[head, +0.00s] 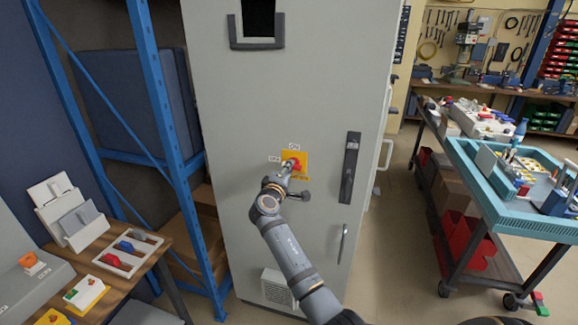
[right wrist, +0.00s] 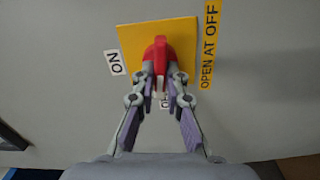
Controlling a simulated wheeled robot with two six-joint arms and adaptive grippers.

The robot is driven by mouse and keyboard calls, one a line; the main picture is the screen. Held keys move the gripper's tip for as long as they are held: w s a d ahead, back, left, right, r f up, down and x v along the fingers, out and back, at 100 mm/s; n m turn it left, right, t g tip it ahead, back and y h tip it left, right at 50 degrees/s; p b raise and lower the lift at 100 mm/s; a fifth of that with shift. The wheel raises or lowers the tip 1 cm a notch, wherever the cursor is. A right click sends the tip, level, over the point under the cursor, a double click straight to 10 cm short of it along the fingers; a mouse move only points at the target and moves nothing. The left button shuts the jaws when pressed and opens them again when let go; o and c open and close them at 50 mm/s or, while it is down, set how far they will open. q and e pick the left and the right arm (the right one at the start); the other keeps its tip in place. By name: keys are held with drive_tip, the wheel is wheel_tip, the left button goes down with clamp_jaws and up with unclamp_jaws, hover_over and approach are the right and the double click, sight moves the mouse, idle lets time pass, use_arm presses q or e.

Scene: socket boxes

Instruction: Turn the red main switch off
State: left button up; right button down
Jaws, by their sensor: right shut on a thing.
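The red main switch (head: 295,164) sits on a yellow plate (head: 302,172) on the grey cabinet door (head: 240,110). An ON label (head: 293,147) is above it and an OFF label (head: 274,158) is to its left. My right gripper (head: 289,168) is at the switch. In the right wrist view my right gripper (right wrist: 160,78) is shut on the red handle (right wrist: 160,52). There the handle stands upright in the picture, in line with the OFF label (right wrist: 165,103), which is partly hidden by the fingers. The ON label (right wrist: 115,62) lies to the left. My left gripper is not in view.
A black door latch (head: 350,168) and a grey handle (head: 342,243) are right of the switch. A blue rack (head: 160,90) stands left of the cabinet. A wooden table (head: 130,280) with parts is at lower left. A trolley with a blue tray (head: 500,218) stands right.

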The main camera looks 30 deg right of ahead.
drive_tip(key=shift+n, duration=0.6)
drive_tip(key=shift+p, duration=0.3)
drive_tip(key=c, duration=1.4)
unclamp_jaws()
drive_tip(key=shift+a, duration=0.1)
drive_tip(key=v, duration=0.7)
drive_tip(key=shift+s+a, duration=0.1)
drive_tip(key=shift+s, duration=0.1)
